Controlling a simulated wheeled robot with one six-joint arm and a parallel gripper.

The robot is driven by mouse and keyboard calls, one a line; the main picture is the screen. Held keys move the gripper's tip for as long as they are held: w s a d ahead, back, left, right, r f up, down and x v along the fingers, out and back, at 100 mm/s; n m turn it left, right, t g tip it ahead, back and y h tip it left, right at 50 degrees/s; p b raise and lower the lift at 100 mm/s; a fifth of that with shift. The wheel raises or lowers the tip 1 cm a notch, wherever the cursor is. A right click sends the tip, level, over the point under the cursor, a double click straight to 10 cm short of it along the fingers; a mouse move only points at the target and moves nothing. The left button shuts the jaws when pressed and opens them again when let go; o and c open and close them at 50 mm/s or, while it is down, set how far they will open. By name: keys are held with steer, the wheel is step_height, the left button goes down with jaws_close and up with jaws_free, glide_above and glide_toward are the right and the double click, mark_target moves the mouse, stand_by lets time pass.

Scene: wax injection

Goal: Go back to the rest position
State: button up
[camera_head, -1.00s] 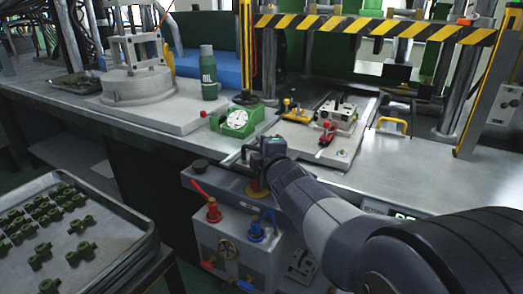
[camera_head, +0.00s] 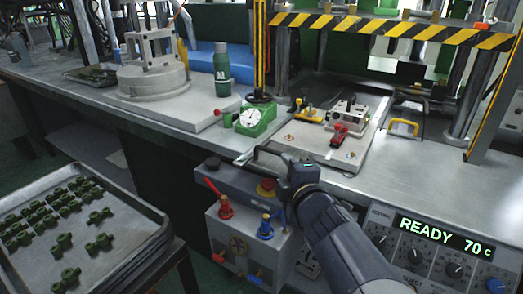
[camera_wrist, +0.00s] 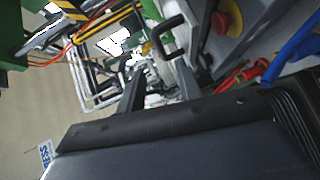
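My gripper (camera_head: 270,158) is in front of the bench edge in the head view, above the grey control box (camera_head: 240,232) with its red and blue valves. In the wrist view, its two dark fingers (camera_wrist: 158,88) stand apart with nothing seen between them. My arm comes in from the lower right. No held object shows in either view.
A metal tray (camera_head: 120,262) of green parts stands at the lower left. A panel (camera_head: 440,250) reads READY 70 c.

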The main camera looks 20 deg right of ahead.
mark_target(274, 154)
steer(key=shift+w, duration=0.1)
steer(key=w+b, duration=0.1)
steer(key=w, duration=0.2)
steer(key=w+f+b, duration=0.1)
steer(key=w, duration=0.2)
steer(key=w+b, duration=0.1)
steer(key=w, duration=0.2)
steer(key=shift+w+d+f+b, duration=0.2)
steer(key=shift+f+b, duration=0.1)
steer(key=shift+w, duration=0.55)
steer(key=shift+w+d, duration=0.1)
steer(key=shift+d, duration=0.05)
